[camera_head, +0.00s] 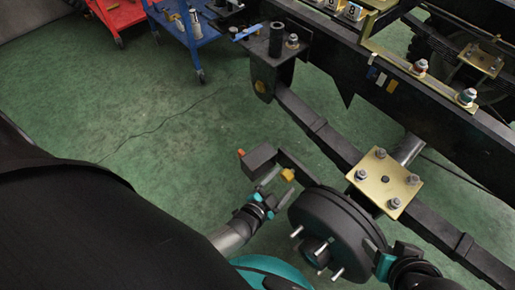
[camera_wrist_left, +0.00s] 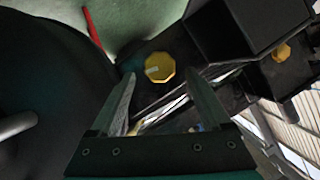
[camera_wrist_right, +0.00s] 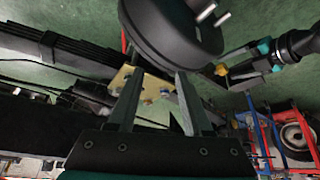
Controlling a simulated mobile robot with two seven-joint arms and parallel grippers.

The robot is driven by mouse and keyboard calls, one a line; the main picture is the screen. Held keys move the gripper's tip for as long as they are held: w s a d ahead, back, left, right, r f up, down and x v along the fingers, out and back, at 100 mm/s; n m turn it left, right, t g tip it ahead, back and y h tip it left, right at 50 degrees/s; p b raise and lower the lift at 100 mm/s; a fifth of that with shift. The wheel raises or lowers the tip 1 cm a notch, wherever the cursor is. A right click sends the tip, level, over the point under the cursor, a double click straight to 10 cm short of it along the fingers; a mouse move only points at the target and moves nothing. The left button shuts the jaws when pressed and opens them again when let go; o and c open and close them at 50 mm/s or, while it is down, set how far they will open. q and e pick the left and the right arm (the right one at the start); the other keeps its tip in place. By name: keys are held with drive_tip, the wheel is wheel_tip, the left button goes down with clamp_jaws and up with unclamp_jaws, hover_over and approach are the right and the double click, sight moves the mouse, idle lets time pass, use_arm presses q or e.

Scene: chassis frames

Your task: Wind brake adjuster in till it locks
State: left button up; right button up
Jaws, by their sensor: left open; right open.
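The brake adjuster appears to be the yellow knob (camera_head: 288,174) on the dark arm beside the black brake drum (camera_head: 330,226). In the left wrist view the yellow knob (camera_wrist_left: 160,67) is faceted with a pale mark, just beyond and between the fingertips. My left gripper (camera_head: 273,183) is open beside the knob; I cannot tell whether it touches. My right gripper (camera_head: 384,248) is open at the drum's right side. The right wrist view shows its fingers (camera_wrist_right: 158,77) empty, with the drum (camera_wrist_right: 170,30) and yellow knob (camera_wrist_right: 221,70) beyond.
A dark box (camera_head: 258,159) with an orange tip sits at the adjuster arm's end. A gold plate with bolts (camera_head: 385,182) clamps the axle to the leaf spring (camera_head: 335,145). The black chassis rail (camera_head: 440,105) runs behind. A blue cart (camera_head: 190,35) stands far back; green floor is clear at left.

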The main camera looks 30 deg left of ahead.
sight(359, 266)
drive_tip(key=f+p, duration=0.1)
drive_tip(key=f, duration=0.2)
drive_tip(key=s+f+g+p, duration=0.1)
drive_tip(key=f+p, duration=0.1)
drive_tip(key=d+f+g+p, duration=0.1)
drive_tip(key=f, duration=0.2)
drive_tip(key=shift+s+f+h+p, duration=0.3)
drive_tip(key=shift+s+f+h, duration=0.05)
drive_tip(key=shift+s+h, duration=0.05)
use_arm(q)
drive_tip(key=v, duration=1.2)
drive_tip(key=shift+s, duration=0.35)
use_arm(e)
drive_tip(key=shift+s+f+g, duration=0.25)
drive_tip(key=shift+f+g, duration=0.05)
drive_tip(key=shift+f, duration=0.4)
use_arm(q)
drive_tip(key=shift+a, duration=0.1)
